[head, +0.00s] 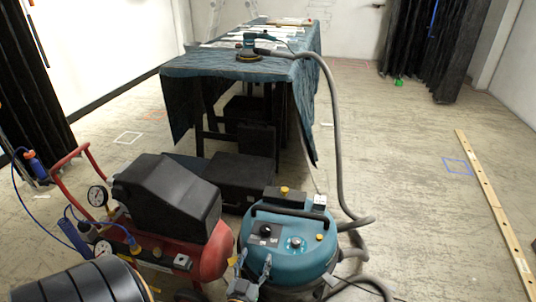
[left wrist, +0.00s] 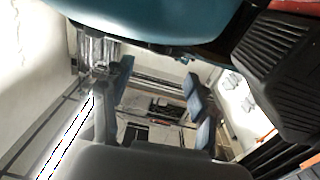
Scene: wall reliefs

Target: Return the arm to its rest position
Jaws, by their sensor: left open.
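My left gripper (head: 253,264) is at the bottom middle of the head view, in front of the teal vacuum (head: 300,243). Its two grey fingers point up and stand apart, with nothing seen between them. In the left wrist view the gripper (left wrist: 158,92) shows dark fingers with blue pads, spread apart and empty. I cannot tell whether it touches the vacuum. My right gripper is not in view.
A red compressor (head: 215,254) with a black cover stands left of the vacuum. A cloth-draped table (head: 190,68) is behind, with a sander (head: 249,52) on it. A grey hose (head: 334,130) runs down to the vacuum. Open floor lies right, beside a wooden plank (head: 490,195).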

